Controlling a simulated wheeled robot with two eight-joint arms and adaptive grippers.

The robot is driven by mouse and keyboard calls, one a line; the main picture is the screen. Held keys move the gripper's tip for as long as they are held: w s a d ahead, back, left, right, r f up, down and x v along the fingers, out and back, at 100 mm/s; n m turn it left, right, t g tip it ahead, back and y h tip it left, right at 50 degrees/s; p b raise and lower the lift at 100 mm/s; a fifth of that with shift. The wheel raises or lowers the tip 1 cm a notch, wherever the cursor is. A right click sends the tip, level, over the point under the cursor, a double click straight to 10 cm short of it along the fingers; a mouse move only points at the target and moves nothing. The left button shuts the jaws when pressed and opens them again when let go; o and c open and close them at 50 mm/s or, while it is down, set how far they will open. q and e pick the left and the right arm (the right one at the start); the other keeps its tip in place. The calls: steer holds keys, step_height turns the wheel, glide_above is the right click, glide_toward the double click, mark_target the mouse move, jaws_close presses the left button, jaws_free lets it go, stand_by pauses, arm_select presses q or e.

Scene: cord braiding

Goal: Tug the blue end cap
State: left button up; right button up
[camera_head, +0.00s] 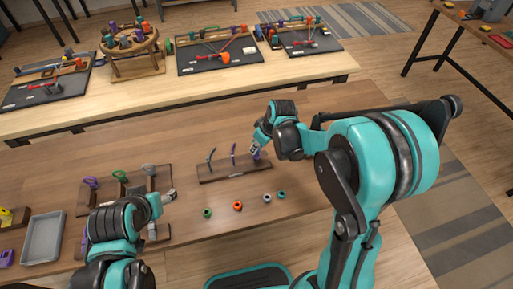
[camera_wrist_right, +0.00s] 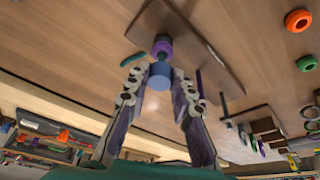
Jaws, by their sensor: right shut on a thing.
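The blue end cap (camera_wrist_right: 159,77) is a short blue cylinder in the right wrist view, with a purple band (camera_wrist_right: 162,47) just beyond it. My right gripper (camera_wrist_right: 160,80) is shut on the cap, one finger on each side. In the head view my right gripper (camera_head: 256,150) is at the right end of a dark wooden holder (camera_head: 222,173), where it hides the cap. A dark upright piece (camera_head: 211,156) and a purple one (camera_head: 233,150) stand on the holder. My left gripper (camera_head: 168,196) is over the left part of the table; its finger gap is unclear.
Green (camera_head: 207,212), orange (camera_head: 237,205) and bluish (camera_head: 281,195) rings lie in front of the holder. A rack with coloured handles (camera_head: 120,176) and a grey tray (camera_head: 43,238) are at the left. Another bench (camera_head: 140,92) with tool boards stands behind.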

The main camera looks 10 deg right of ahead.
steer(key=shift+f, duration=0.1)
steer(key=shift+c, duration=0.4)
steer(key=o, duration=1.1)
steer(key=shift+o, duration=0.2)
steer(key=shift+o, duration=1.3)
steer(key=p+v, duration=0.4)
steer(key=v, duration=0.2)
